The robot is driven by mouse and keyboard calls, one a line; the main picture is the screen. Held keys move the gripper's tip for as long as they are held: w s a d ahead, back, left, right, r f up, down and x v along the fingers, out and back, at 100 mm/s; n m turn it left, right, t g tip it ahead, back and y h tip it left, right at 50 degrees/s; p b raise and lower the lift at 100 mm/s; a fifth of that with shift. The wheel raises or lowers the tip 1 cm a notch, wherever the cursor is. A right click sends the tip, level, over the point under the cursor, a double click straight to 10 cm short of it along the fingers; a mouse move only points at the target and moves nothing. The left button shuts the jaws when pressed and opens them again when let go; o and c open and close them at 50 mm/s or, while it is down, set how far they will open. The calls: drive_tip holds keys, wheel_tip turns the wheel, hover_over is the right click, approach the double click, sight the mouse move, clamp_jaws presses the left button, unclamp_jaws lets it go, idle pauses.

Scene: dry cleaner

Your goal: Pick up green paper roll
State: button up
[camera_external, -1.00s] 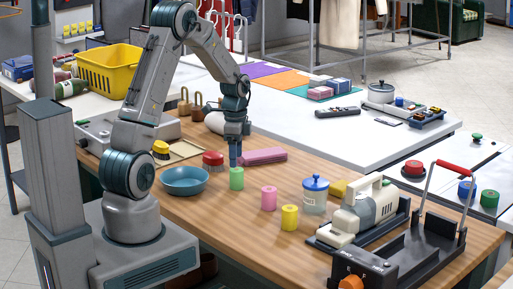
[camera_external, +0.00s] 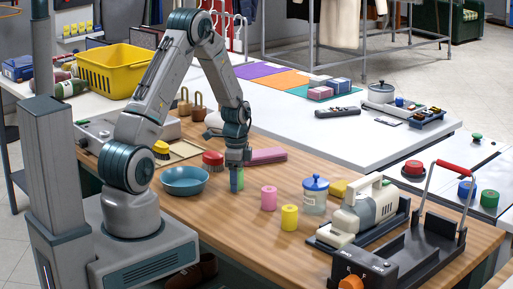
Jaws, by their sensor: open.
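The green paper roll (camera_external: 237,182) stands upright on the wooden counter (camera_external: 245,222), right of a blue bowl. My gripper (camera_external: 236,172) points straight down at the roll and hides its upper part. The jaws are open, and the fingers are down around or just in front of the roll; I cannot tell which.
The blue bowl (camera_external: 185,181) is close on the left. A red-topped brush (camera_external: 212,160) and a pink block (camera_external: 266,155) lie behind. A pink roll (camera_external: 268,198), a yellow roll (camera_external: 289,217) and a blue-lidded jar (camera_external: 315,196) stand to the right. The front counter is clear.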

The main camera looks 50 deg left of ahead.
drive_tip(key=c, duration=1.1)
drive_tip(key=shift+o, duration=0.2)
drive_tip(key=shift+r, duration=0.2)
